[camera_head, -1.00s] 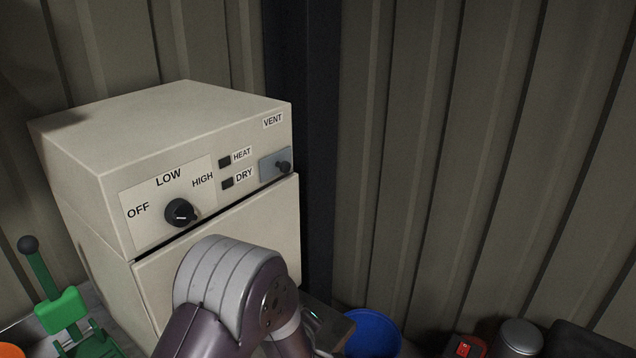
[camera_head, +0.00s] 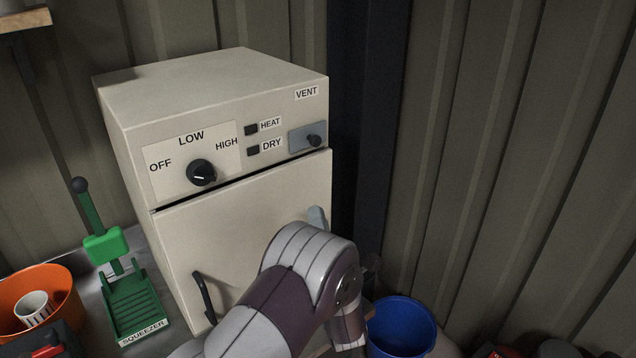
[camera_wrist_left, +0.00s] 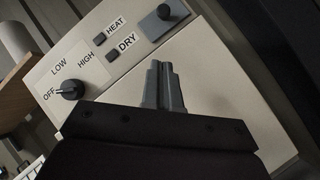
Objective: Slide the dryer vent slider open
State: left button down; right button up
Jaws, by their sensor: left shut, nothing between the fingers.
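The dryer (camera_head: 240,220) is a beige box with a dial (camera_head: 201,172) and HEAT and DRY indicators. The vent slider (camera_head: 297,142) is a grey plate under the VENT label, its dark knob (camera_head: 314,141) right of the plate's middle. The plate (camera_wrist_left: 150,28) and knob (camera_wrist_left: 163,12) also show at the top of the left wrist view. My left gripper (camera_head: 318,214) is below the slider in front of the door, mostly hidden by my arm. In the left wrist view its grey fingers (camera_wrist_left: 162,68) are together, empty and apart from the knob. My right gripper is not in view.
A green squeezer (camera_head: 128,300) and an orange bucket (camera_head: 62,285) with a white cup (camera_head: 35,307) stand left of the dryer. A blue bucket (camera_head: 400,328) is at lower right. A dark post (camera_head: 365,130) and ribbed wall (camera_head: 500,130) close off the right and back.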

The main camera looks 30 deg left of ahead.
aim_at(314, 137)
pick_arm(q)
jog(key=p+x, duration=0.2)
jog(key=x, duration=0.1)
jog(key=p+x, duration=0.2)
jog(key=x, duration=0.2)
jog(key=d+r+p+x, duration=0.1)
jog(key=p+x, duration=0.1)
jog(key=x, duration=0.2)
jog(key=shift+w+r, duration=0.15)
jog(key=shift+w, duration=0.2)
jog(key=shift+w+r+p, duration=0.25)
jog(key=shift+p, duration=0.2)
jog(key=shift+w+d, duration=0.15)
jog(key=shift+w, duration=0.15)
jog(key=shift+r, duration=0.15)
notch_tip(314, 137, up, 5)
jog(key=b, duration=0.2)
jog(key=shift+s+r+b, duration=0.1)
jog(key=shift+r+b, duration=0.15)
jog(key=shift+b, duration=0.15)
jog(key=shift+r, duration=0.25)
